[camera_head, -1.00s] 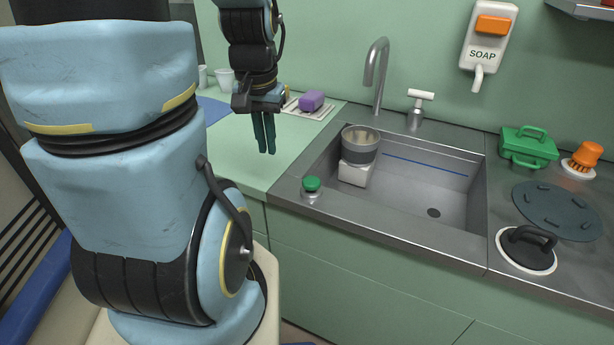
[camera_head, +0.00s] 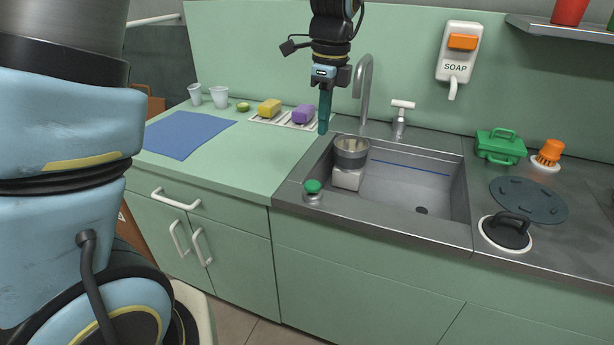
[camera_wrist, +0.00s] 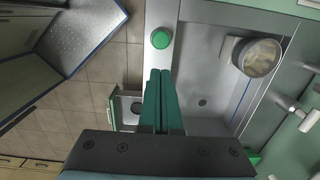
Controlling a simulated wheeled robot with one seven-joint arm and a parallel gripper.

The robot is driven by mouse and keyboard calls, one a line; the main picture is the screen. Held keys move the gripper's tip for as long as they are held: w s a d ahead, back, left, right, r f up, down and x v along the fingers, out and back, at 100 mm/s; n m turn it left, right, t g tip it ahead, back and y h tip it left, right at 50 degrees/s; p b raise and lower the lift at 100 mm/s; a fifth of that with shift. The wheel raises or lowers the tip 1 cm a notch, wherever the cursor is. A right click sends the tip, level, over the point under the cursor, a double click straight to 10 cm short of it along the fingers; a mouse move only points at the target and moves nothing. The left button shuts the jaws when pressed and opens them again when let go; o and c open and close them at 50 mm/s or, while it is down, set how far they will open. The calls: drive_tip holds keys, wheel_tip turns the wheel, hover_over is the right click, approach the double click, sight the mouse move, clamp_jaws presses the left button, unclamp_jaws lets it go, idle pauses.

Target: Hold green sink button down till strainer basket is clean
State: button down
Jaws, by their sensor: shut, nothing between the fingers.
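The green sink button (camera_head: 313,187) sits on a short metal base at the front left corner of the sink rim. It also shows in the wrist view (camera_wrist: 161,39), beyond my fingertips, with nothing touching it. The strainer basket (camera_head: 351,150) stands on a white block inside the left side of the sink (camera_head: 400,190). In the wrist view the basket (camera_wrist: 258,57) holds some pale matter. My gripper (camera_head: 323,130) is shut and empty, its green fingers pointing down. It hangs above the counter and sink's left edge, apart from the button.
A tall faucet (camera_head: 366,85) and a white-handled tap (camera_head: 400,118) stand behind the sink. A green box (camera_head: 500,146), orange brush (camera_head: 549,152) and black-handled lid (camera_head: 507,231) are at right.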

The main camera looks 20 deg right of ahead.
sight(317, 185)
drive_tip(key=shift+a+f, duration=0.1)
drive_tip(key=shift+f, duration=0.05)
drive_tip(key=f+p, duration=0.1)
drive_tip(key=f, duration=0.3)
drive_tip(key=f+p, duration=0.1)
drive_tip(key=f, duration=0.4)
drive_tip(key=f+p, duration=0.1)
drive_tip(key=f, duration=0.3)
drive_tip(key=shift+w+a+f, duration=0.25)
drive_tip(key=shift+w+f, duration=0.1)
drive_tip(key=shift+f, duration=0.1)
